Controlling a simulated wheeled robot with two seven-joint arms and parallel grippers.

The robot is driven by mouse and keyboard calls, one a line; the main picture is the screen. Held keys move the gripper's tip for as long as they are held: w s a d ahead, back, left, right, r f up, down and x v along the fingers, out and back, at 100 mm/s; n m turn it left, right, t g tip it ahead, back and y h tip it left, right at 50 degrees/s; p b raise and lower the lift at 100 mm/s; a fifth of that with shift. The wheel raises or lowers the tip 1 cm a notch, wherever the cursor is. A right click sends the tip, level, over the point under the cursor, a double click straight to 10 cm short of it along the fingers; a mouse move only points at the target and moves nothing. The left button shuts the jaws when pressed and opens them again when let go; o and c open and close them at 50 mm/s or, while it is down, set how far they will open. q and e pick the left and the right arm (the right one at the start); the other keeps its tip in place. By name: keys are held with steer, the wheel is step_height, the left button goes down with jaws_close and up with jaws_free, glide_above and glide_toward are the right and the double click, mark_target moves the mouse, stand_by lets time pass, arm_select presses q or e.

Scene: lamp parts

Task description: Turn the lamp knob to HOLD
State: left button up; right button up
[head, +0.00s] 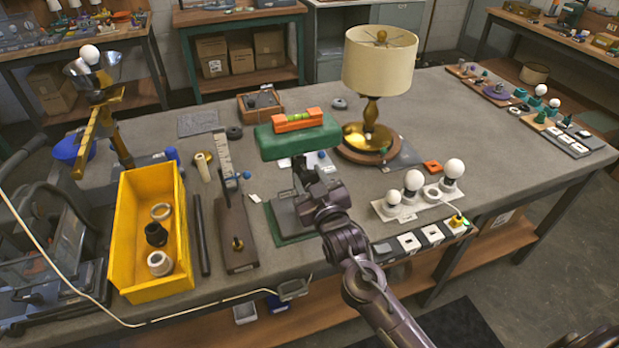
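A table lamp (380,62) with a cream shade, a brass stem and a round wooden base (368,150) stands upright at the back middle of the table. No HOLD mark is readable, and I cannot make out a knob on the lamp. A small brass knob (237,243) sits on a dark wooden block (234,220) left of my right arm. My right gripper (299,166) is left of the lamp base, in front of a green block, apart from the brass knob. Its fingers are small and dark, so their opening is unclear. My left gripper is out of view.
A green block (272,147) carrying an orange level (298,121) stands beyond my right gripper. A yellow bin (128,228) is at left. White bulbs (413,180) stand on a strip at right. The grey table (470,120) is clear right of the lamp.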

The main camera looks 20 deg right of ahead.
steer(key=shift+c, duration=0.8)
steer(key=shift+m, duration=0.8)
steer(key=o, duration=1)
steer(key=shift+s, duration=0.1)
